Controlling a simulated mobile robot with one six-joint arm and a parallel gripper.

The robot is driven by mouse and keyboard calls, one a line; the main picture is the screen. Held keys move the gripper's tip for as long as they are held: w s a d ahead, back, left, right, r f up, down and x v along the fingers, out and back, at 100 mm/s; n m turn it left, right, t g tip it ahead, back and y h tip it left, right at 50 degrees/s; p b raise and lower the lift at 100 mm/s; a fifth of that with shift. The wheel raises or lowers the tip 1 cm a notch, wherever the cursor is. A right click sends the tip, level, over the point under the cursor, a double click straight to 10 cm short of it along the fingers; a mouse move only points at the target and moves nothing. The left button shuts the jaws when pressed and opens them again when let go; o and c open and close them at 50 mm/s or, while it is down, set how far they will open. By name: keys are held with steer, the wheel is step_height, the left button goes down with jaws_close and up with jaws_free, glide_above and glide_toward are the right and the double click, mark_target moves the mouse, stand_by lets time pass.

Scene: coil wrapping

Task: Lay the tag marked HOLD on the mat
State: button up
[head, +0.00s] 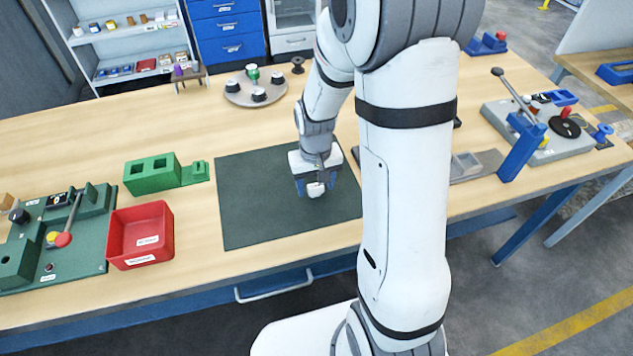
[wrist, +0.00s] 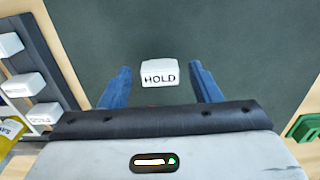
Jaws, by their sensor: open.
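The white tag marked HOLD (wrist: 159,73) is in the wrist view, lettering facing up, over the dark green mat (wrist: 240,40). It appears to lie on the mat. In the head view the mat (head: 250,215) lies mid-table, and a small white piece, the tag (head: 316,190), shows at my fingertips. My gripper (head: 314,182) is low over the right part of the mat. Its blue fingers stand open on either side of the tag, with a gap visible on both sides in the wrist view. The tag's underside is hidden.
White tags (wrist: 22,85) sit in a dark rack at the left of the wrist view. A green block (head: 152,174) and red bin (head: 140,235) stand left of the mat. A round tray (head: 240,92) is behind it. My arm hides part of the table.

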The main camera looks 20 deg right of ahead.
mark_target(316, 186)
step_height(316, 186, up, 11)
steer(key=s+r+t, duration=0.3)
steer(key=s+r, duration=0.4)
steer(key=s, duration=0.7)
steer(key=shift+d+r, duration=0.15)
steer(key=shift+r, duration=0.05)
steer(key=shift+s, duration=0.1)
stand_by(1.0)
